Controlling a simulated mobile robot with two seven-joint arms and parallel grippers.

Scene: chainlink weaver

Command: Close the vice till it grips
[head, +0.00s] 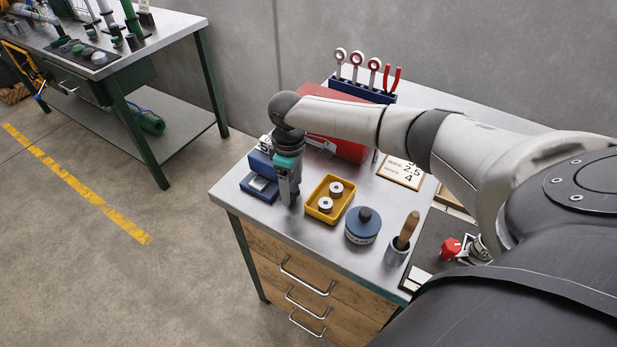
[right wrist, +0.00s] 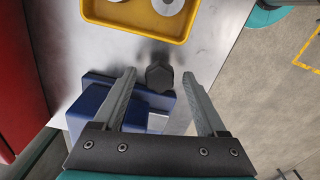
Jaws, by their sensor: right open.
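The blue vice (head: 259,187) sits on the metal bench top near its left corner, partly hidden behind my right gripper in the head view. In the right wrist view its blue body (right wrist: 95,98) lies to the left, with a dark hexagonal knob (right wrist: 160,77) sticking out from it. My right gripper (head: 290,198) points down beside the vice. Its fingers (right wrist: 160,80) are open, one on each side of the knob in the picture, with a gap on both sides. I cannot tell how far down they reach along it. My left gripper is not in view.
A yellow tray (head: 311,208) with metal rings stands close to the right gripper. A blue round tin (head: 362,226), a brush in a cup (head: 396,252), a red box (head: 340,148) and a tool rack (head: 362,91) are also on the bench.

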